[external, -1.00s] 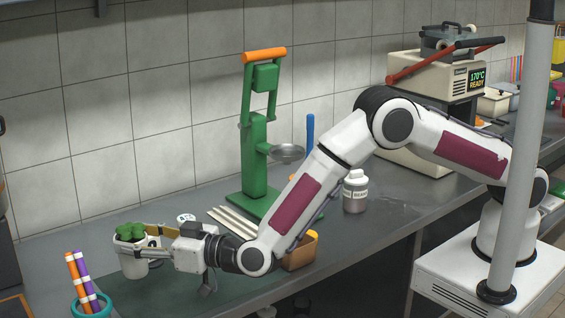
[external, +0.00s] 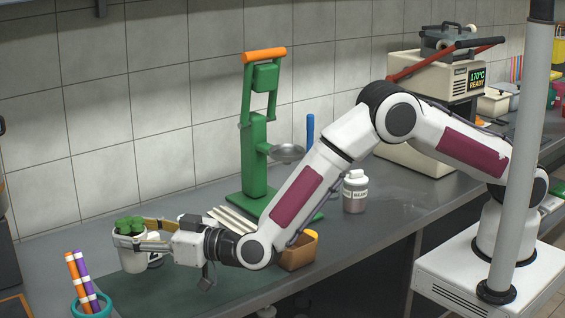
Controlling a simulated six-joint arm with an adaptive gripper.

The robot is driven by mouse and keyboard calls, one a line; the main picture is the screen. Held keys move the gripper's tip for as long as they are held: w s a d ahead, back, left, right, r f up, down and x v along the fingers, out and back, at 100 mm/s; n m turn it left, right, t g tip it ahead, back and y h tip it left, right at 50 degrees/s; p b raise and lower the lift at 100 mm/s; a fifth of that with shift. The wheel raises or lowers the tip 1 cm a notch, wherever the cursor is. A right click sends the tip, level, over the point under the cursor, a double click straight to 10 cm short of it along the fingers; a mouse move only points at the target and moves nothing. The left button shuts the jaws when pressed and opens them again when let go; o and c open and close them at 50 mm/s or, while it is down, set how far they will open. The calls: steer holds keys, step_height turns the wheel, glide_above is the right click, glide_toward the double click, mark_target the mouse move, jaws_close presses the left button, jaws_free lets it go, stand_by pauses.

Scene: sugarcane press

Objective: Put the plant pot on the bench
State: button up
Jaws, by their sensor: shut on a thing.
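The plant pot (external: 131,255) is a small white pot with a green leafy plant on top, at the left of the external view. My gripper (external: 138,241) is shut on the pot from the right, with one finger on the near side and one by the far side. The pot is upright. I cannot tell whether its base touches the surface. The bench (external: 385,222) is a long grey counter along the tiled wall, with a dark green mat (external: 190,292) under and in front of the pot.
A teal cup (external: 92,306) with orange and purple markers stands close at the front left. Some bare mat lies in front of my gripper.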

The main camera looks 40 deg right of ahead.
mark_target(135, 257)
steer(key=shift+s+a+f, duration=0.15)
steer(key=shift+a+f, duration=0.05)
steer(key=shift+f, duration=0.1)
steer(key=shift+n+g+y, duration=0.4)
steer(key=shift+n+y, duration=0.1)
steer(key=shift+y, duration=0.1)
steer(key=s+f, duration=0.1)
steer(key=f, duration=0.1)
steer(key=s+f, duration=0.1)
steer(key=f, duration=0.1)
steer(key=shift+s, duration=0.1)
steer(key=shift+s+d, duration=0.15)
steer(key=shift+s, duration=0.2)
steer(key=shift+s+d+r+n+g+y, duration=0.1)
steer(key=shift+s+d+n+g+y, duration=0.1)
steer(key=shift+s+n+g+y, duration=0.1)
steer(key=s+d+r, duration=0.2)
steer(key=d+r, duration=1.6)
steer(key=r, duration=0.1)
steer(key=s+d+r, duration=0.2)
steer(key=d+r, duration=1.6)
steer(key=shift+s+d+r, duration=0.35)
